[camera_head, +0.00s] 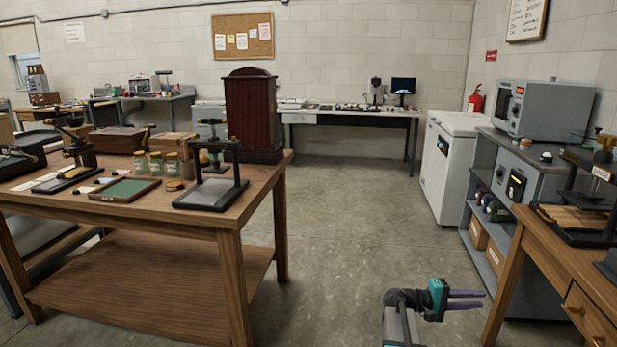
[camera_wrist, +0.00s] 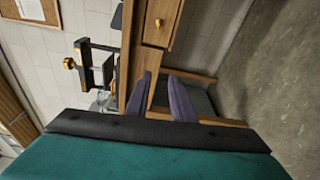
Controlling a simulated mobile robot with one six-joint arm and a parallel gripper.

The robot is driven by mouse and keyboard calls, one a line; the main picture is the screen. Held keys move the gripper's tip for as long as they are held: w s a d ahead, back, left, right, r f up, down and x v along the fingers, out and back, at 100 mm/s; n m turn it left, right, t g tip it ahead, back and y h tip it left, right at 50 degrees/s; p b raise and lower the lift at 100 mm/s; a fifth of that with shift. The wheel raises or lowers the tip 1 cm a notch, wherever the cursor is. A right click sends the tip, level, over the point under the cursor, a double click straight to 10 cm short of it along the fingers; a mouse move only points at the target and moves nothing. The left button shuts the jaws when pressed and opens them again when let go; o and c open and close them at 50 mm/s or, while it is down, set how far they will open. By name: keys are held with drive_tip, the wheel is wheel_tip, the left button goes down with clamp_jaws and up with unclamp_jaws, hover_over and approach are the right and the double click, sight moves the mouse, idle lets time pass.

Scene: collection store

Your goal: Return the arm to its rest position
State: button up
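My gripper (camera_head: 482,299) is at the bottom right of the head view, over the open floor and just left of the right-hand wooden desk (camera_head: 577,265). Its teal body and two purple-grey fingers point right. In the wrist view the two fingers (camera_wrist: 160,76) stand apart with a gap between them, and nothing is held. Behind them, a wooden desk with a drawer and brass knob shows turned on its side. Part of my arm is cut off by the bottom edge of the head view.
A wooden table (camera_head: 225,222) with a press stand, jars and a green-lined tray stands left. A grey shelf unit (camera_head: 480,205) and white chest cabinet (camera_head: 452,160) stand right. The concrete floor (camera_head: 345,225) between is clear.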

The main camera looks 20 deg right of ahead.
drive_tip(key=w+a+f+n+t+y+p, duration=0.15)
drive_tip(key=a+f+p, duration=0.45)
drive_tip(key=a, duration=0.6)
drive_tip(key=w+a+f+n+t+y+p, duration=0.1)
drive_tip(key=a+f+n+t+y+p, duration=0.25)
drive_tip(key=a+f, duration=0.7)
drive_tip(key=s+a+f+g+y+p, duration=0.1)
drive_tip(key=s+a, duration=0.5)
drive_tip(key=a, duration=0.6)
drive_tip(key=s+a+f+g+y+p, duration=0.1)
drive_tip(key=s+a+f+y+p, duration=0.3)
drive_tip(key=a, duration=0.8)
drive_tip(key=s+a+f+m+g+y+p, duration=0.1)
drive_tip(key=s+a+f+y+p, duration=0.1)
drive_tip(key=s+a+y, duration=0.4)
drive_tip(key=s+a+f, duration=0.1)
drive_tip(key=s+a, duration=0.3)
drive_tip(key=a, duration=0.3)
